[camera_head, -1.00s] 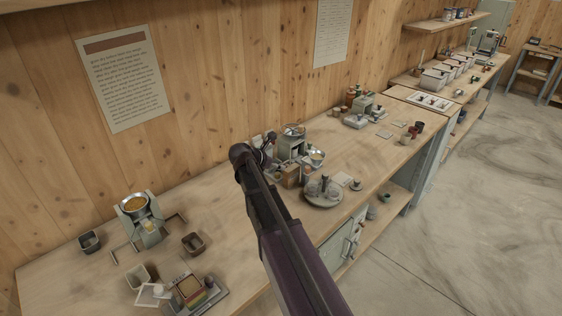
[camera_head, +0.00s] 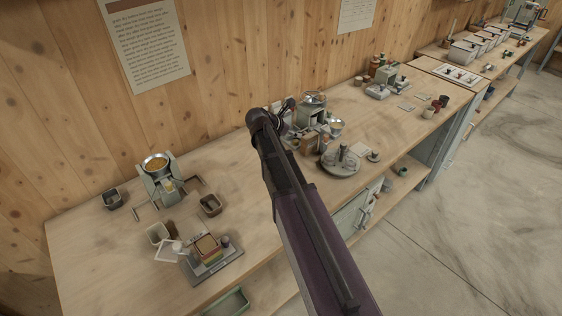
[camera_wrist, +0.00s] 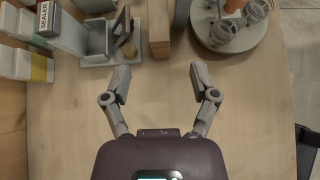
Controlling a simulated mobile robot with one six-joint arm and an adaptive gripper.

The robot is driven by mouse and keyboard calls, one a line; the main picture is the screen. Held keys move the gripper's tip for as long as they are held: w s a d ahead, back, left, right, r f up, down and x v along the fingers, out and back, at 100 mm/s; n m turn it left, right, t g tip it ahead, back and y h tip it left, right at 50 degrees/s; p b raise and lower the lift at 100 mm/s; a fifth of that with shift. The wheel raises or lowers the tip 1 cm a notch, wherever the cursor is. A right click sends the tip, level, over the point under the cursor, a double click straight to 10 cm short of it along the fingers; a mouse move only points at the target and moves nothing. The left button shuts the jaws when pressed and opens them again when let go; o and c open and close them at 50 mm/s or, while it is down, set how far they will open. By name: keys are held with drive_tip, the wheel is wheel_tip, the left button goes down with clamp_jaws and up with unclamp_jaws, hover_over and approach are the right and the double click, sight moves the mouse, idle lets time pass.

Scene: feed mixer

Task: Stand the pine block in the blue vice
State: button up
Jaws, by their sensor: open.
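My gripper (camera_wrist: 161,75) is open and empty in the wrist view, its two fingers spread above bare bench top. A tan wooden block-like piece (camera_wrist: 158,28) stands beyond the fingers, roughly in line with the gap and apart from them. It may be the brown piece (camera_head: 309,143) beside my arm in the head view. I cannot tell whether it is the pine block. I cannot make out a blue vice in either view. In the head view my arm reaches over the bench and hides part of it.
A round grey tray (camera_wrist: 240,42) with jars stands at upper right in the wrist view. A grey machine (camera_wrist: 97,48) and white boxes (camera_wrist: 30,65) stand at left. In the head view, a machine with a yellow-filled bowl (camera_head: 159,180) stands on the left bench (camera_head: 110,250).

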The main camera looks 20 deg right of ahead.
drive_tip(key=s+a+f+m+g+y, duration=0.1)
drive_tip(key=s+a+f+m+y, duration=0.1)
drive_tip(key=s+a+m, duration=0.3)
drive_tip(key=s+a+f+m+g+y, duration=0.1)
drive_tip(key=s+a+m+y, duration=0.3)
drive_tip(key=s+m, duration=0.4)
drive_tip(key=s+a+f+m+g+y, duration=0.1)
drive_tip(key=s+a+f+m+y, duration=0.2)
drive_tip(key=s+a+m, duration=0.3)
drive_tip(key=shift+s+a+f+m, duration=0.15)
drive_tip(key=shift+s+f+m, duration=0.1)
drive_tip(key=shift+s, duration=0.3)
drive_tip(key=shift+s+a+f+m, duration=0.1)
drive_tip(key=shift+s+m, duration=0.1)
drive_tip(key=shift+s, duration=0.4)
drive_tip(key=shift+s+a+f+m, duration=0.15)
drive_tip(key=shift+s+f+m, duration=0.1)
drive_tip(key=shift+s, duration=0.3)
drive_tip(key=shift+s+a+m+g+y, duration=0.3)
drive_tip(key=shift+s+a+m+y, duration=0.1)
drive_tip(key=shift+s+a+m, duration=0.15)
drive_tip(key=shift+w, duration=0.1)
